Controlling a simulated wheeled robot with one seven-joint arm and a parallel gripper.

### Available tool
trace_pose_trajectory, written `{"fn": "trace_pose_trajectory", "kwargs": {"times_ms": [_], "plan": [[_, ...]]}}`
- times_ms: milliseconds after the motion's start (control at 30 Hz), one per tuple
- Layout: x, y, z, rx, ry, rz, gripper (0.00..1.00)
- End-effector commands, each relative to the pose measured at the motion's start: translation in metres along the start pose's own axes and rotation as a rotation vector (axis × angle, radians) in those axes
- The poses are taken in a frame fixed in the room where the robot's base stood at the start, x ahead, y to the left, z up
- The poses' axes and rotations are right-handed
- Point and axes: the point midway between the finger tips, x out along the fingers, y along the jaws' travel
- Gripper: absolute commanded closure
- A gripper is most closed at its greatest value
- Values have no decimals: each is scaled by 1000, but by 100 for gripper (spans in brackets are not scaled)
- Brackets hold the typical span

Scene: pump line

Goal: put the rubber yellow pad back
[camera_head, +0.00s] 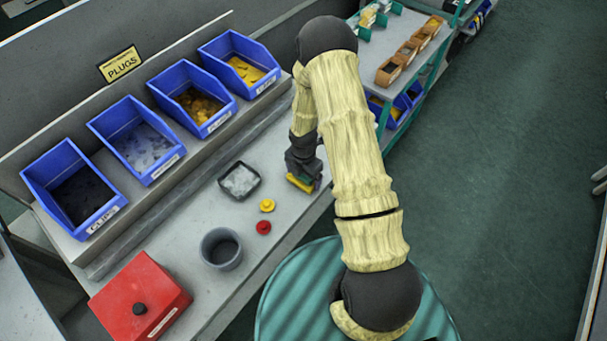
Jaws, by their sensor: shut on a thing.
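My gripper (303,182) is low over the right side of the workbench, near its front edge. It is shut on a flat yellow piece with a greenish edge, which looks like the yellow pad (298,184). The fingers and wrist hide part of it. I cannot tell whether the pad touches the bench top. A small round yellow piece (267,205) lies on the bench to the left of my gripper, with a round red piece (263,228) just below it.
Blue bins stand along the back: dark pieces (71,190), grey-blue pieces (136,140), orange-yellow pieces (192,105) and yellow pieces (239,66). A small dark-rimmed tray (258,186), a grey cup (207,244) and a red box (138,298) stand on the bench. A shelf cart (388,48) is behind.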

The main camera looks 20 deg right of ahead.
Motion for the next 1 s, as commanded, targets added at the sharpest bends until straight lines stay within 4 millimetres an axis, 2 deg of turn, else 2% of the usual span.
{"fn": "trace_pose_trajectory", "kwargs": {"times_ms": [33, 100, 467, 667, 1000], "plan": [[2, 0, 0, 0, 0, 0, 8], [1, 0, 0, 0, 0, 0, 0], [-5, 0, 0, 1, 0, 2, 0], [-28, 0, 1, 1, -2, 3, 0], [-86, 1, 1, 3, -2, 4, 0]]}}
